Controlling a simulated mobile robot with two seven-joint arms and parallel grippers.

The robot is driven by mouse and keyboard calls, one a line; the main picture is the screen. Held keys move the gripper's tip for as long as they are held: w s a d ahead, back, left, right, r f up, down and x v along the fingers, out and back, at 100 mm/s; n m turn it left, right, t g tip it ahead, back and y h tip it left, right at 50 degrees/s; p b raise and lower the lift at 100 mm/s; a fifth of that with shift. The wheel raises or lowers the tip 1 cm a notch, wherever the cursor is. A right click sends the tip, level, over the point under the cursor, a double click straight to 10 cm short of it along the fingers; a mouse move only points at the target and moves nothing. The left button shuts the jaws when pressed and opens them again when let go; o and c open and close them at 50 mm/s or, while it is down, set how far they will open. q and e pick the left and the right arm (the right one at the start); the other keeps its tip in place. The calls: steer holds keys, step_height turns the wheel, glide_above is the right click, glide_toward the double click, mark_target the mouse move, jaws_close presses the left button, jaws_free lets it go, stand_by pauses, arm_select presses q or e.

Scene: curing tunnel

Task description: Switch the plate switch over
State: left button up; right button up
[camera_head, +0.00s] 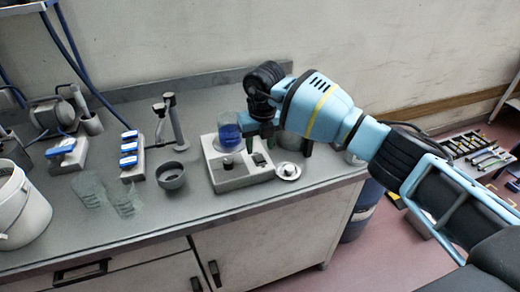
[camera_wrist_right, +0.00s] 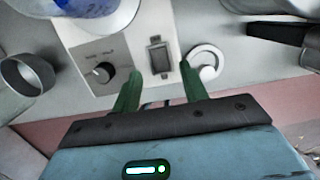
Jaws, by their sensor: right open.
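The hot plate (camera_head: 240,178) is a pale box near the front edge of the bench. Its plate switch (camera_wrist_right: 158,57) is a dark rocker in a frame on the front panel, right of a black knob (camera_wrist_right: 104,72). In the head view the switch (camera_head: 260,159) shows small, just below my right gripper (camera_head: 277,147). My right gripper is open and empty, pointing down. In the right wrist view its green fingertips (camera_wrist_right: 161,74) sit either side of the switch, towards its near end. I cannot tell whether they touch the panel. My left gripper is not in view.
A beaker of blue liquid (camera_head: 229,134) stands on the hot plate. A white round dish (camera_head: 288,171) lies right of it, close to my right finger. A grey cup (camera_head: 170,176) is left. A white bucket (camera_head: 20,210) stands far left. The front bench centre is clear.

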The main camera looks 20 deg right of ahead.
mark_target(261, 160)
steer(key=r, duration=0.4)
steer(key=shift+s+r, duration=0.3)
